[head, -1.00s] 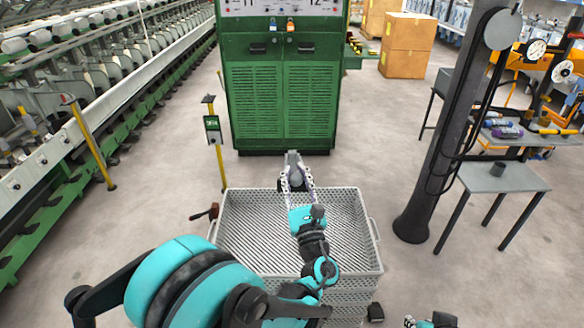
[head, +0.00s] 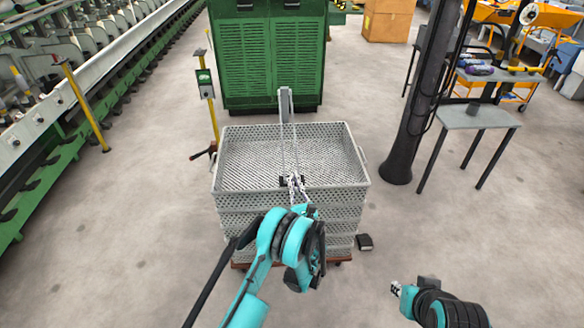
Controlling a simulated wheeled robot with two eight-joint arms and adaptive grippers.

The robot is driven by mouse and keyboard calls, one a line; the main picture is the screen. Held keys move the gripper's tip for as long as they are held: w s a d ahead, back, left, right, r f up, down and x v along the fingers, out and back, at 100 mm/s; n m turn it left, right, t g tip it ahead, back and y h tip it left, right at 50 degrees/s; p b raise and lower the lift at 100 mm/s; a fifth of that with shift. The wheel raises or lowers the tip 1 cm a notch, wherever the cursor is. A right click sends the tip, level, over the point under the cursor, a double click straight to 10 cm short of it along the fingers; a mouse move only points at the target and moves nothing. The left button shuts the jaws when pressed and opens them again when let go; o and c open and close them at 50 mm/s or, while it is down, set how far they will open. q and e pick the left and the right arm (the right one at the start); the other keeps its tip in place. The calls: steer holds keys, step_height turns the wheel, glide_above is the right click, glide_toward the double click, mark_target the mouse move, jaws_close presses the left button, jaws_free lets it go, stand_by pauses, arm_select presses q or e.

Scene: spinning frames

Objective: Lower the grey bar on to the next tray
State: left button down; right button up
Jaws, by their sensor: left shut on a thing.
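The plain grey end of the grey bar (head: 286,104) shows at the far rim of the top tray (head: 345,182), against the green cabinet. Two thin pale lines run from it over the tray's mesh towards my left gripper (head: 292,181). My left gripper is above the tray's near rim, shut on the bar; the grip itself is small and hard to make out. I cannot tell whether the bar touches the tray. My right gripper (head: 396,288) is low at the right, away from the tray; its fingers are too small to read.
The trays are stacked on a reddish-brown wheeled base (head: 338,261). A green cabinet (head: 266,62) stands behind. A dark column (head: 413,130) and a small grey table (head: 478,117) are at the right. A spinning machine (head: 75,120) runs along the left. Open floor lies around the stack.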

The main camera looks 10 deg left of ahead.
mark_target(295, 196)
arm_select(q)
steer(key=f, duration=0.5)
steer(key=shift+w+a, duration=0.2)
steer(key=shift+w, duration=0.2)
steer(key=shift+s+f, duration=0.2)
steer(key=shift+f, duration=0.4)
steer(key=c, duration=1.5)
jaws_free()
steer(key=shift+o, duration=0.8)
steer(key=shift+s+a, duration=0.1)
steer(key=shift+o, duration=1.1)
steer(key=shift+w+f, duration=0.65)
steer(key=shift+w, duration=0.15)
steer(key=shift+s+r, duration=0.3)
steer(key=shift+r, duration=0.2)
step_height(295, 196, up, 9)
steer(key=shift+w+r, duration=0.15)
steer(key=shift+r, duration=0.05)
arm_select(e)
steer(key=shift+s+a, duration=0.1)
